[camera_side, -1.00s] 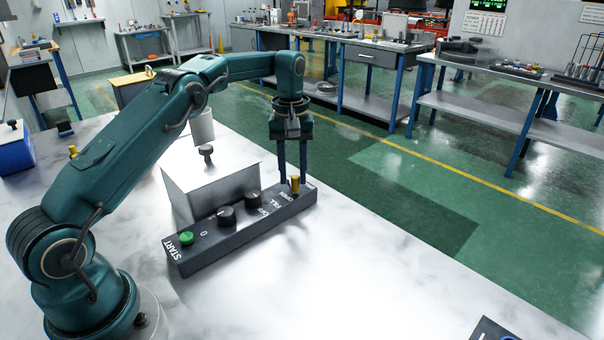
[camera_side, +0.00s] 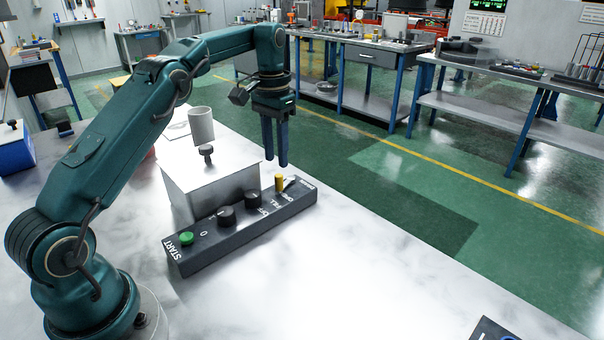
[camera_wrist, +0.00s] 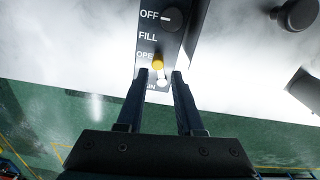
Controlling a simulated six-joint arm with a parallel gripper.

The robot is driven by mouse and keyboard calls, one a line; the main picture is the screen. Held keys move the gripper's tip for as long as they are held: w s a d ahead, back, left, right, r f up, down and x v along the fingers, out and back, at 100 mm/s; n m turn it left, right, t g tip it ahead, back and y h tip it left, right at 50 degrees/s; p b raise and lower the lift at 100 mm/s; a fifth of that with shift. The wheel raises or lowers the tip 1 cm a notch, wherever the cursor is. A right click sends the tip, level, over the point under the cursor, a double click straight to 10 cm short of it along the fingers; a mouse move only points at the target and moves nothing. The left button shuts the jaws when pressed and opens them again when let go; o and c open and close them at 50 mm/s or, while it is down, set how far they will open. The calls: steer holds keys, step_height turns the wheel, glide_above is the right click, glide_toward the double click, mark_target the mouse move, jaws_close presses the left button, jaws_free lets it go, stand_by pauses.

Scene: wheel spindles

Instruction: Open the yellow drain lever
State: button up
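The drain lever has a yellow handle (camera_side: 279,182) standing near the far right end of the dark control panel (camera_side: 240,222). In the wrist view the yellow handle (camera_wrist: 157,63) is beside the OPEN label, with a bright metal piece (camera_wrist: 162,82) just below it. My gripper (camera_side: 276,164) hangs above and slightly behind the handle, pointing down and clear of the panel. The wrist view shows a gap between my two fingertips (camera_wrist: 160,73), with nothing held.
The panel also carries black knobs (camera_side: 227,216) and a green START button (camera_side: 186,239). A grey box with a black knob (camera_side: 207,185) stands behind it, and a pale cylinder (camera_side: 201,125) beyond. The table front is largely clear.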

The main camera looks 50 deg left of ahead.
steer(key=s+d+r+m+t, duration=0.1)
steer(key=s+d+r+t, duration=0.2)
steer(key=r, duration=0.4)
steer(key=s+d+r+m, duration=0.1)
steer(key=s+d+r, duration=0.35)
steer(key=r, duration=0.25)
steer(key=s+d+f+t, duration=0.1)
steer(key=s+d+f, duration=0.1)
steer(key=s, duration=0.4)
steer(key=s+d+f+m+t, duration=0.1)
steer(key=s+d+f, duration=0.1)
steer(key=s, duration=0.5)
steer(key=shift+d+t, duration=0.3)
steer(key=shift+d, duration=0.35)
